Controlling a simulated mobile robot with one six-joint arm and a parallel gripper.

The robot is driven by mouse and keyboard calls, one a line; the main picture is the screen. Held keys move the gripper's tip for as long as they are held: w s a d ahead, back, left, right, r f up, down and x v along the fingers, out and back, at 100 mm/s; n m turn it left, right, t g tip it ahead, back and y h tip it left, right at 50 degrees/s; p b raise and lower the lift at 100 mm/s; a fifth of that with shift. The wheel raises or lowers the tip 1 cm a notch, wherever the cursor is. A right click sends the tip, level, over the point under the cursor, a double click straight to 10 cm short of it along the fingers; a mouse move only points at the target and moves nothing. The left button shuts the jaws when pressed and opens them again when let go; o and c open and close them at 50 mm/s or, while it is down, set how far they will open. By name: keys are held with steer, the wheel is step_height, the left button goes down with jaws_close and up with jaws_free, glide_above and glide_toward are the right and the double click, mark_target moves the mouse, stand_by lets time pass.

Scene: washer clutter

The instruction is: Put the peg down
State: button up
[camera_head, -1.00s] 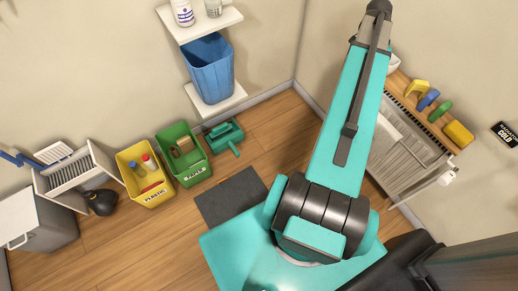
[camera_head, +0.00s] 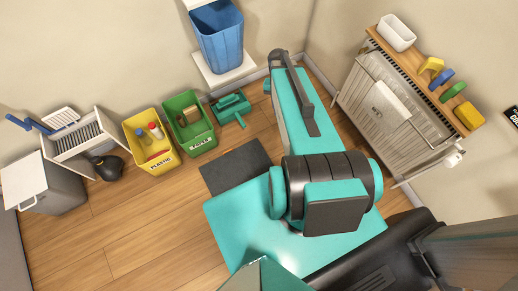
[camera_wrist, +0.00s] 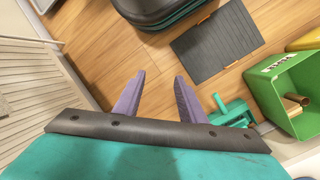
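I cannot make out a peg in either view. My gripper (camera_wrist: 160,76) shows in the wrist view as two purple fingers set well apart. It is open, and only wooden floor shows between the fingers. The fingertips point down towards the floor, with the dark grey mat (camera_wrist: 218,42) up to the right of them. In the head view my arm reaches up the picture, and the fingers are hidden there.
A yellow bin (camera_head: 152,168) and a green bin (camera_head: 201,147) stand by the wall. A teal tool (camera_head: 230,107) lies beside them. A blue bin (camera_head: 219,45) sits on a shelf. Floor left of the mat is clear.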

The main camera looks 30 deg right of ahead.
steer(key=s+a+f+n+g, duration=0.1)
steer(key=s+a+f+n, duration=0.3)
steer(key=s+a, duration=0.3)
steer(key=s+a+f+n+g, duration=0.1)
steer(key=s+a+f+n, duration=0.3)
steer(key=s+a, duration=0.4)
steer(key=a+f, duration=0.1)
steer(key=a, duration=0.2)
steer(key=shift+f, duration=0.35)
